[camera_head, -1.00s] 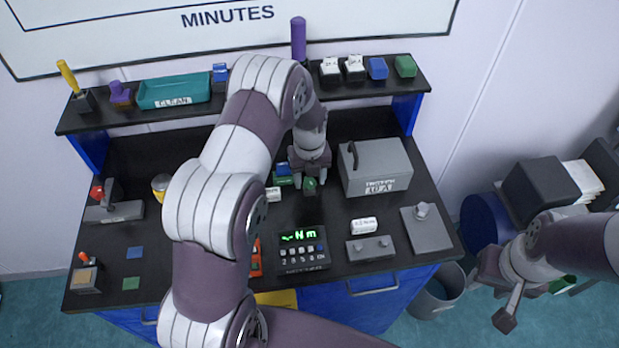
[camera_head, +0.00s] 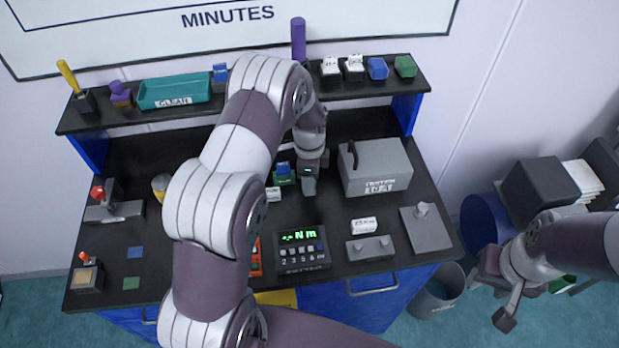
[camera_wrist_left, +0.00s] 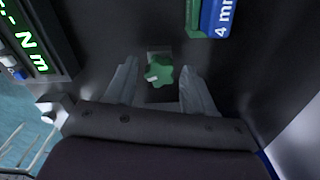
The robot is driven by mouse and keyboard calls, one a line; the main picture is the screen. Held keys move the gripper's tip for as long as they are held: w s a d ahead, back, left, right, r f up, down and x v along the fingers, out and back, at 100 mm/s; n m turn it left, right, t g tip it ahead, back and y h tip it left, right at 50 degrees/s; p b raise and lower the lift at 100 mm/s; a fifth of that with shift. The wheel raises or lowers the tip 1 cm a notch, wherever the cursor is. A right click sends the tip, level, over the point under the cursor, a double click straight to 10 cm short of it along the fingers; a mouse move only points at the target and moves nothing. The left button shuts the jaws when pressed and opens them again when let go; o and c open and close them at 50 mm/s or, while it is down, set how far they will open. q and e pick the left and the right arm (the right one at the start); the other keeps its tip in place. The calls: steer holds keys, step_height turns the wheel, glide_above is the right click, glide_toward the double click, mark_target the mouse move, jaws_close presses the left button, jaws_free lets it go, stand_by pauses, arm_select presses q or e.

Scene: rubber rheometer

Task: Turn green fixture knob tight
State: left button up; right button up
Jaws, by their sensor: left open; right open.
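The green fixture knob (camera_wrist_left: 159,74) shows in the left wrist view, a lobed knob on a grey base. My left gripper (camera_wrist_left: 160,92) is open, with one finger on each side of the knob and visible gaps on both sides. In the head view my left gripper (camera_head: 309,187) points down over the black bench, just left of the grey box, and hides the knob. My right gripper (camera_head: 496,293) is open and empty, off the bench's right side.
A green and blue block marked 4 mm (camera_wrist_left: 214,18) stands close by the knob. A display unit (camera_head: 302,249) with lit green "Nm" is in front. The grey box (camera_head: 376,169) stands right of my left gripper. A bin (camera_head: 437,293) stands near my right gripper.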

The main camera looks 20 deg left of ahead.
arm_select(q)
steer(key=c, duration=0.9)
steer(key=m, duration=0.4)
steer(key=shift+m, duration=0.4)
steer(key=m, duration=0.4)
steer(key=shift+m, duration=0.3)
